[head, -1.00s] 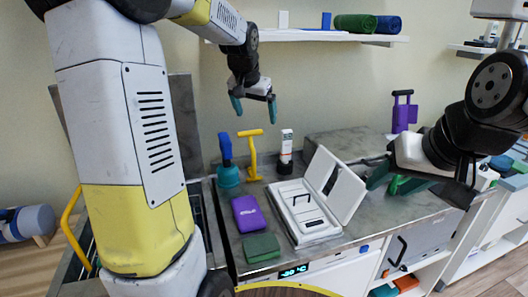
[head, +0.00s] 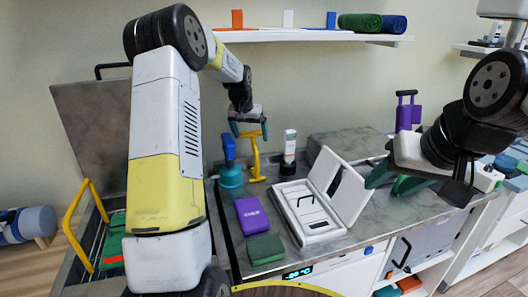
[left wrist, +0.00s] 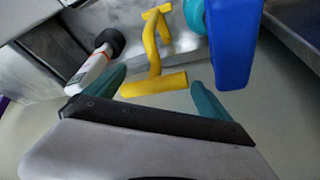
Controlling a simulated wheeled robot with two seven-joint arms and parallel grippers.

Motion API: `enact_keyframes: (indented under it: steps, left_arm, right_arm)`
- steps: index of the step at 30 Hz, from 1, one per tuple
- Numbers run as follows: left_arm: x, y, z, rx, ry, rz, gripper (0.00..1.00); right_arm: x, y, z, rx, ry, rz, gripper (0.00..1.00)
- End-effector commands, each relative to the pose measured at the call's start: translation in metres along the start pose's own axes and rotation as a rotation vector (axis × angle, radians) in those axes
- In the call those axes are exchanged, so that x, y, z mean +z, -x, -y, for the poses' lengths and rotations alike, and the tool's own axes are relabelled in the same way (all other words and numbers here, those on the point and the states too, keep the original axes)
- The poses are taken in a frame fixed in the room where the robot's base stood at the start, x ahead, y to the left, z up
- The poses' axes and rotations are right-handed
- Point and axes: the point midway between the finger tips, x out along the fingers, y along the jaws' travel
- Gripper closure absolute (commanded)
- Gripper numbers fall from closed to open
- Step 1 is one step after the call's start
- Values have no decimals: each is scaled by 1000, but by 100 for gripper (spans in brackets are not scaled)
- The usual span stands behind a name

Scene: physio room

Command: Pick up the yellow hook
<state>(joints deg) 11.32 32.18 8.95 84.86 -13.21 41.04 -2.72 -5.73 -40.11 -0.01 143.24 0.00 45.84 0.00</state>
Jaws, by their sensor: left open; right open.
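The yellow hook (head: 255,160) stands upright on the grey counter, its crossbar at the top. In the left wrist view the yellow hook (left wrist: 153,60) shows its bar (left wrist: 153,84) between the fingertips. My left gripper (head: 249,132) is open over the top of the hook, one finger on each side of the bar; I cannot tell whether they touch it. It also shows in the left wrist view (left wrist: 158,86). My right gripper (head: 415,183) is open and empty over the right part of the counter, partly hidden by its own arm.
A blue-handled teal tool (head: 230,168) stands close left of the hook, and a white bottle (head: 289,150) close right. A purple pack (head: 251,215), a green pack (head: 264,249) and an open white case (head: 308,212) lie in front. A shelf (head: 300,37) hangs above.

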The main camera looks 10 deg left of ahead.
Motion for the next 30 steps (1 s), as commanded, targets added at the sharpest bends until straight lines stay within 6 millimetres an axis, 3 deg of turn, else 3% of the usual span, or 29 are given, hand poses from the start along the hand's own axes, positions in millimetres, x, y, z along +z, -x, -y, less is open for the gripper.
enact_keyframes:
  steps: [9, 17, 30]
  left_arm:
    - [0, -44, 0, 0, 0, 2, 6]
    - [0, -47, 0, -1, 0, -1, 8]
    - [0, -47, 0, -1, -1, 0, 95]
  right_arm:
    - [0, 0, 0, 0, 0, 0, 49]
    - [0, 0, 0, 0, 0, 0, 49]
    - [0, 0, 0, 0, 0, 0, 49]
